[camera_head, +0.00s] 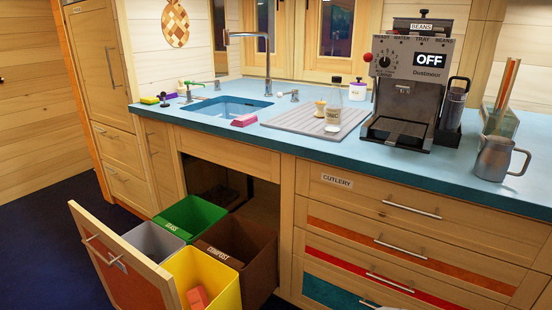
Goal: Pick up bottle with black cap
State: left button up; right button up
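A clear bottle (334,112) with a pale label and a small dark cap stands upright on the grey ribbed drying mat (300,121), right of the sink. A white jar (357,92) with a dark lid stands on the counter behind it, near the wall. Neither of my grippers shows in the head view.
The coffee machine (412,80) stands close right of the bottle, with a metal jug (495,158) farther right. The tall tap (267,62) rises behind the sink (228,107). Below, a pulled-out bin drawer (130,270) with several coloured bins juts from the counter front.

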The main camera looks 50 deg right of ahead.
aim_at(334, 107)
jog(key=z, duration=2.05)
